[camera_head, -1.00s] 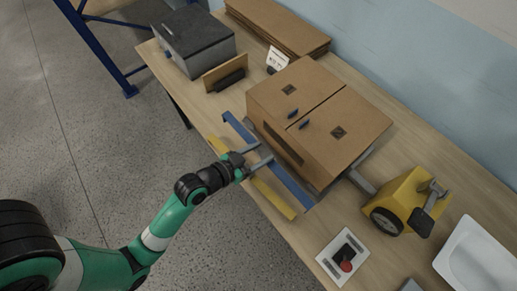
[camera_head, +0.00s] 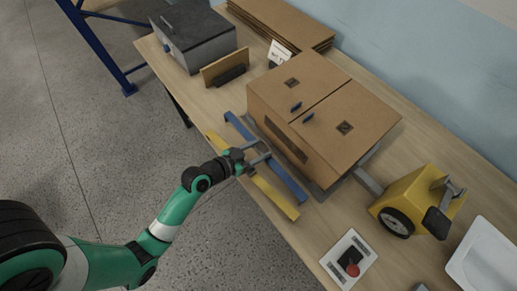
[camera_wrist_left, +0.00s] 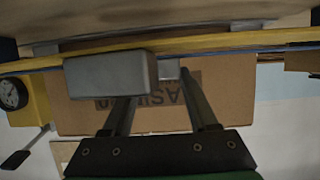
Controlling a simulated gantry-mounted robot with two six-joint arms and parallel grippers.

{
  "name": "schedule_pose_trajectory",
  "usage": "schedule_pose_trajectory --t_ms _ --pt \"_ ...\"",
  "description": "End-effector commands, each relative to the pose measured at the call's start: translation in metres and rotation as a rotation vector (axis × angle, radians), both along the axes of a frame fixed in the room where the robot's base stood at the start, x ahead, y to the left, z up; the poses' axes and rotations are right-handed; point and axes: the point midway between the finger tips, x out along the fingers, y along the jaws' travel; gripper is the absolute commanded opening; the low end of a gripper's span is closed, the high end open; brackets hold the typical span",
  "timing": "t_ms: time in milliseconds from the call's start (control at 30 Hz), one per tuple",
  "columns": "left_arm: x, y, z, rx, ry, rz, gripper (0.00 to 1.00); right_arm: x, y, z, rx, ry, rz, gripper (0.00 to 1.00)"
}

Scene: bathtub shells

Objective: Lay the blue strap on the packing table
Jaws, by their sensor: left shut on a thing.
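The blue strap (camera_head: 291,184) is a long thin strip in the head view. It lies between the cardboard box (camera_head: 350,135) and a yellow strip (camera_head: 274,196), roughly parallel to the yellow one. My left gripper (camera_head: 258,153) is shut on the blue strap near its middle and hides part of it. In the left wrist view, the strap (camera_wrist_left: 232,53) runs across behind the grey fingertips (camera_wrist_left: 140,73). The strap is at or just above the packing table (camera_head: 300,233); I cannot tell whether it touches. My right gripper is not in view.
The box stands on a grey base beside the strap. A yellow wheeled device (camera_head: 408,203), a panel with a red button (camera_head: 349,260) and a white tray (camera_head: 490,258) are to the right. A grey case (camera_head: 197,42) and flat cardboard (camera_head: 285,25) are at the back.

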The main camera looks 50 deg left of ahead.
Motion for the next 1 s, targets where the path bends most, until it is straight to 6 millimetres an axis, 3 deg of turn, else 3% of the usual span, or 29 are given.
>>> schedule_pose_trajectory --t_ms 33,200,533,667,1000 --pt "0.000 0.000 -0.002 0.000 0.000 0.000 0.63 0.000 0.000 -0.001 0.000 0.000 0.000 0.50" --pt "0.000 0.000 -0.001 0.000 0.000 0.000 0.89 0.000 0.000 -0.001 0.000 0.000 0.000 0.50" --pt "-0.001 0.000 0.004 0.000 0.001 0.000 0.89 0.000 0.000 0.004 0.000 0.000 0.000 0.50" --pt "-0.019 0.000 0.010 0.000 0.002 0.003 0.89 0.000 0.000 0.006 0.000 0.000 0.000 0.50" --pt "-0.092 -0.002 0.039 -0.001 0.002 0.007 0.89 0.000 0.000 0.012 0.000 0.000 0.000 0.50"
